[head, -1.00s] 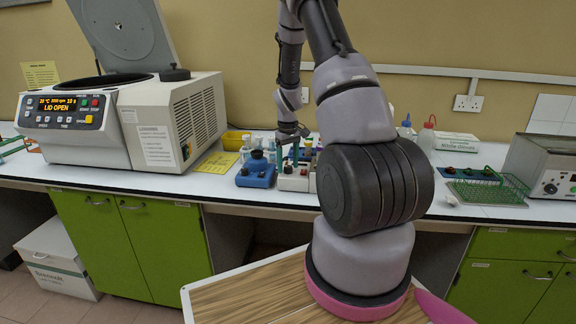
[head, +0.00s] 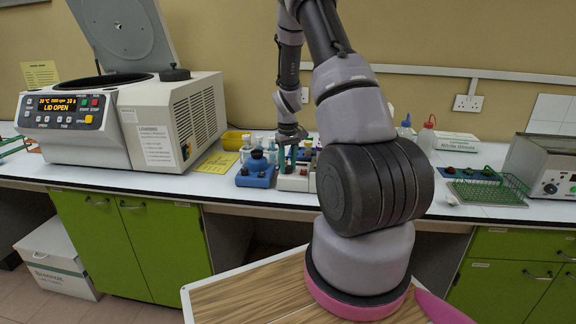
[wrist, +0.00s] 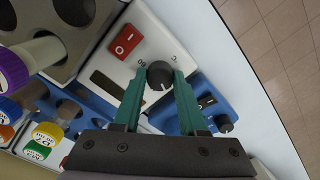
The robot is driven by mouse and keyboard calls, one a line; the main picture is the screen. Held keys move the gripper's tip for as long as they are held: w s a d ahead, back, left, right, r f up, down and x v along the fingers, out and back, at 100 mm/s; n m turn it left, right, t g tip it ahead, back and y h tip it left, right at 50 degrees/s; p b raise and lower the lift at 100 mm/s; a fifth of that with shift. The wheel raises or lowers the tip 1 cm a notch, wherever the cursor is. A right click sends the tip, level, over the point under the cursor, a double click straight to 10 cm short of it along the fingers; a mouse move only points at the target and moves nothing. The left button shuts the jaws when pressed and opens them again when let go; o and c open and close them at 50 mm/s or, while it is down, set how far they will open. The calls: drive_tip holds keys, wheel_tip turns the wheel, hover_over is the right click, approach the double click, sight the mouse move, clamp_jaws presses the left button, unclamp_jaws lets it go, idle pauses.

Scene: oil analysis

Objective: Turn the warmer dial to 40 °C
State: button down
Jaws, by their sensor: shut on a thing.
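The warmer dial (wrist: 160,75) is a round black knob with a pale pointer line, on a white panel in the wrist view. My gripper (wrist: 157,82) has its two green fingers closed on either side of the dial. The pointer line on the knob points down and slightly right in the picture. A red switch (wrist: 126,41) sits beside the dial on the white warmer (wrist: 152,27). The scale marks are mostly hidden or too small to read. In the head view my gripper (head: 287,160) reaches down at the warmer (head: 296,183).
A blue unit with its own black knob (wrist: 225,123) lies close to the fingers. Capped tubes (wrist: 42,139) stand in a rack on the other side. A centrifuge (head: 130,125) with its lid open stands left; a green wire rack (head: 487,193) lies right.

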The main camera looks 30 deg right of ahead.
sight(288, 166)
drive_tip(key=m, duration=0.5)
drive_tip(key=shift+m, duration=1.8)
drive_tip(key=shift+c, duration=2.3)
unclamp_jaws()
drive_tip(key=shift+r, duration=0.1)
wheel_tip(288, 166, up, 11)
